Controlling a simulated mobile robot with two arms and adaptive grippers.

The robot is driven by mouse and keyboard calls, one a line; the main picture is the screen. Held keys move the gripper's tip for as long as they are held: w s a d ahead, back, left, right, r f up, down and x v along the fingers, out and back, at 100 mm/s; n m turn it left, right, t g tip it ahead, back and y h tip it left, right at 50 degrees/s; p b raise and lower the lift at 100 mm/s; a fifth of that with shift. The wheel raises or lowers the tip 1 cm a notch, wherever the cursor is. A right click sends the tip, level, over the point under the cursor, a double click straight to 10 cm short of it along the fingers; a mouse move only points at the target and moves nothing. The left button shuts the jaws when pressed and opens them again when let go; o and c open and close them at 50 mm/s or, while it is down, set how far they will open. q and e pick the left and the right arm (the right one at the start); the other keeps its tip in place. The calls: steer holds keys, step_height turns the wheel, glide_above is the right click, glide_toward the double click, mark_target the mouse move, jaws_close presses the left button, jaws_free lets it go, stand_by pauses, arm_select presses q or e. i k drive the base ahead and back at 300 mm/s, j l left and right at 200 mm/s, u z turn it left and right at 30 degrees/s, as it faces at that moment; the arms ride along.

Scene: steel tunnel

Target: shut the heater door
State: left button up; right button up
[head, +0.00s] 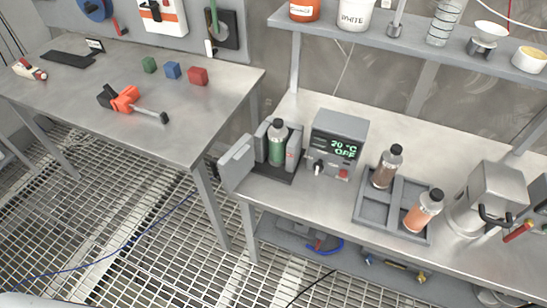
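The heater's grey door (238,163) stands swung open to the left of the heater bay (293,148), over the front left corner of the right bench. A bottle with green contents and a dark cap (277,144) stands upright in the bay. Beside the bay is the heater's control box (338,143), its display reading 20 °C and OFF, with a knob and a red button on its front. The door's hinge is too small to make out. Neither of my grippers shows in the head view.
A grey divided tray (393,211) holds a brown bottle (387,167) and an orange bottle (423,211) right of the heater. A metal machine (490,197) stands farther right. The left table (180,120) carries an orange tool (125,98) and coloured cubes. A shelf (400,40) hangs above.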

mark_target(234, 162)
steer(key=i+j+z, duration=0.15)
steer(key=j+z, duration=0.3)
steer(key=i+j+z, duration=0.1)
steer(key=j+z, duration=0.15)
steer(key=z, duration=0.2)
steer(key=j+z, duration=0.5)
steer(key=j, duration=0.5)
steer(key=k+j+z, duration=0.15)
steer(key=j, duration=0.85)
